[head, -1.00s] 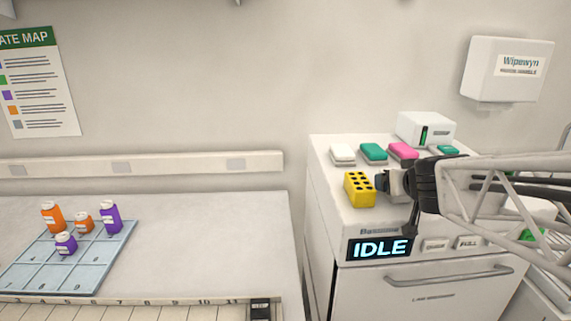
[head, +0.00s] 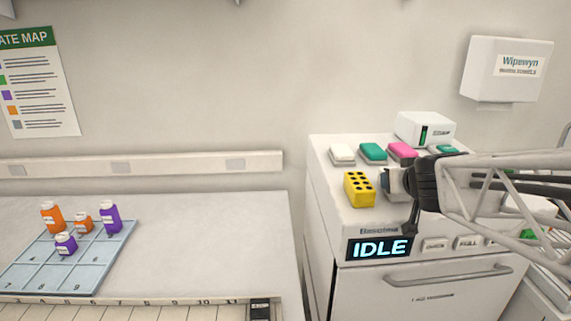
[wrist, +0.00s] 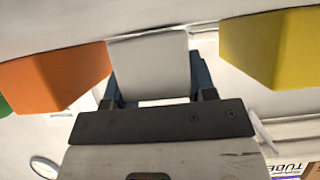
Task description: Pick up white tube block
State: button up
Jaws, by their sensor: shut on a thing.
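The white tube block (wrist: 150,66) shows in the wrist view between the two dark fingers of my gripper (wrist: 153,88). The fingers press on its left and right sides, so the gripper is shut on it. It sits between an orange block (wrist: 55,78) on the left and a yellow block (wrist: 272,50) on the right. In the head view, my gripper (head: 396,184) is just right of the yellow block (head: 359,190), on top of the white cabinet. The arm and gripper hide most of the white block there; I cannot tell whether it is lifted.
Behind are white, teal and pink boxes (head: 372,152) and a white device (head: 425,128). The cabinet (head: 330,200) shows an IDLE display (head: 380,248). On the left counter, a blue tray (head: 40,268) holds several bottles. A gap separates counter and cabinet.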

jog(key=shift+r, duration=1.45)
jog(key=shift+s+r, duration=0.15)
jog(key=shift+r, duration=0.05)
jog(key=s+a+r, duration=0.1)
jog(key=s+a, duration=0.2)
jog(key=s, duration=1.2)
jog(key=shift+s+a+r, duration=0.15)
jog(key=shift+r, duration=0.05)
